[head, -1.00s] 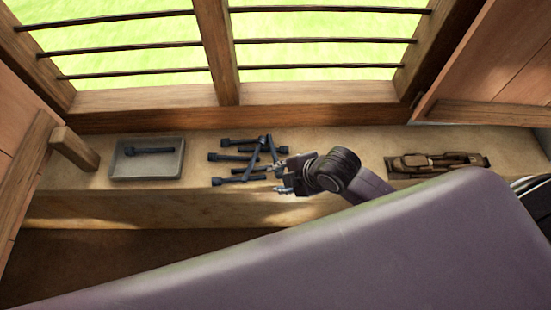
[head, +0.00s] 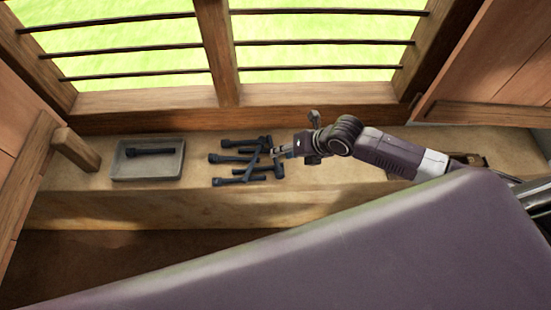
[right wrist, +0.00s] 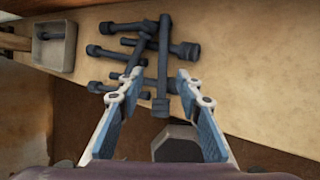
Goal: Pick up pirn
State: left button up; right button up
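Several dark blue-grey pirns (head: 228,158) lie in a crossed pile on the ledge below the window. My right gripper (head: 277,153) is at the right edge of this pile. In the right wrist view, its fingers (right wrist: 159,78) are spread apart. One long pirn (right wrist: 163,62) lies pointing toward the gripper, with its thick end between the fingertips, and I see no finger touching it. Other pirns lie across and beside it, partly under it. The right gripper holds nothing. My left gripper is not in view.
A grey tray (head: 120,172) with one pirn in it stands left of the pile; it also shows in the right wrist view (right wrist: 66,63). A brown wooden object (head: 480,160) on the ledge at right is mostly behind my arm. The barred window (head: 160,100) rises behind.

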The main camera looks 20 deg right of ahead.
jog(key=p+x, duration=0.1)
jog(key=x, duration=0.3)
jog(key=shift+f, duration=0.2)
jog(key=shift+w+a+f, duration=0.1)
jog(key=shift+w+f, duration=0.1)
jog(key=shift+f, duration=0.15)
jog(key=shift+c, duration=0.7)
grip_shut()
